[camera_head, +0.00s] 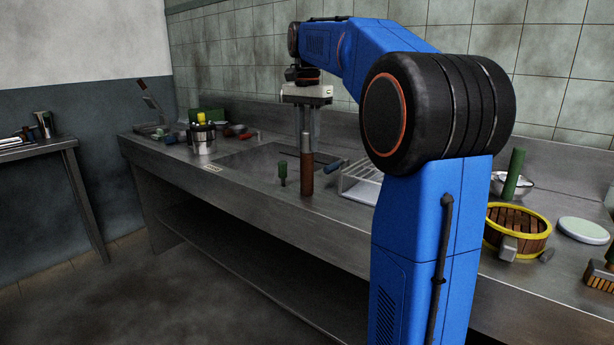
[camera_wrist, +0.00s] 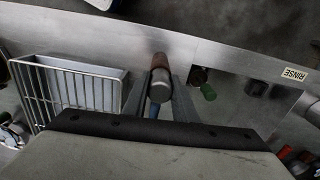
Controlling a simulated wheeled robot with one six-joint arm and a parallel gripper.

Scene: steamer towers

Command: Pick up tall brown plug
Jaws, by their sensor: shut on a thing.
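The tall brown plug (camera_head: 306,176) stands upright at the front part of the steel counter in the head view, with a dark grey upper part. My gripper (camera_head: 306,140) comes down from above and is shut on its top. In the wrist view the plug (camera_wrist: 160,64) lies between the two fingers of my gripper (camera_wrist: 160,95). Whether its foot touches the counter I cannot tell. A shorter green plug (camera_head: 282,173) stands just left of it, apart from it; the green one also shows in the wrist view (camera_wrist: 208,92).
A wire rack (camera_head: 360,182) stands close on the right, and a blue-handled thing (camera_head: 334,165) lies behind the brown plug. A steel pot (camera_head: 202,139) stands farther left. A yellow-rimmed wooden basket (camera_head: 517,230) is at the right. The counter front (camera_head: 250,200) is mostly clear.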

